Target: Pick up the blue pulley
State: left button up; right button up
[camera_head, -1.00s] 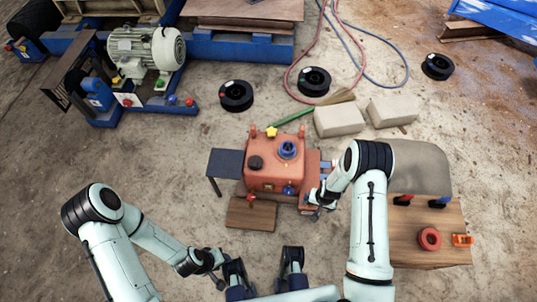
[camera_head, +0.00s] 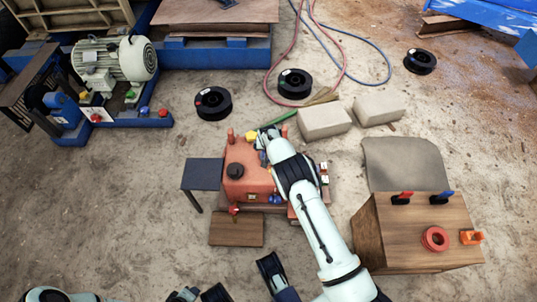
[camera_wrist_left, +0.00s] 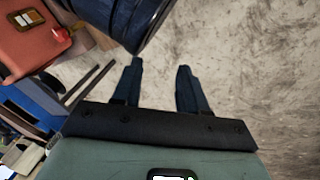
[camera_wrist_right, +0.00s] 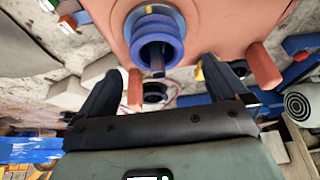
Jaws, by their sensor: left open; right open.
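The blue pulley (camera_wrist_right: 158,38) is a ribbed ring on the orange crusher (camera_head: 250,182). In the right wrist view it is at the top middle, with a dark shaft or hole at its centre. My right gripper (camera_wrist_right: 160,80) is open, and its two fingers are spread to either side below the pulley, with nothing held between them. In the head view my right arm and gripper cover most of the pulley. My left gripper (camera_wrist_left: 159,68) is open and empty over bare floor, away from the pulley.
Orange posts (camera_wrist_right: 264,65) rise beside the right gripper's fingers. A wooden box (camera_head: 400,240) with a red ring (camera_head: 435,238) stands right of the crusher. Pale blocks (camera_head: 324,121), black spools (camera_head: 213,103) and hoses lie behind. A small dark table (camera_head: 202,174) stands left.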

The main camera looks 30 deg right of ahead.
jog(key=x, duration=0.1)
jog(key=b+x, duration=0.1)
jog(key=x, duration=0.1)
jog(key=b+x, duration=0.1)
jog(key=x, duration=0.1)
jog(key=shift+s+f, duration=0.25)
jog(key=shift+f, duration=0.1)
jog(key=shift+w+d+f+b, duration=0.15)
jog(key=shift+f+b, duration=0.1)
jog(key=shift+b, duration=0.15)
jog(key=shift+r, duration=0.1)
jog(key=c, duration=1.3)
pick_arm(q)
jog(key=s+f+g, duration=0.2)
jog(key=s+f, duration=0.3)
jog(key=shift+s+a, duration=0.35)
jog(key=shift+a, duration=0.1)
jog(key=shift+r, duration=0.1)
pick_arm(e)
jog(key=shift+r, duration=0.1)
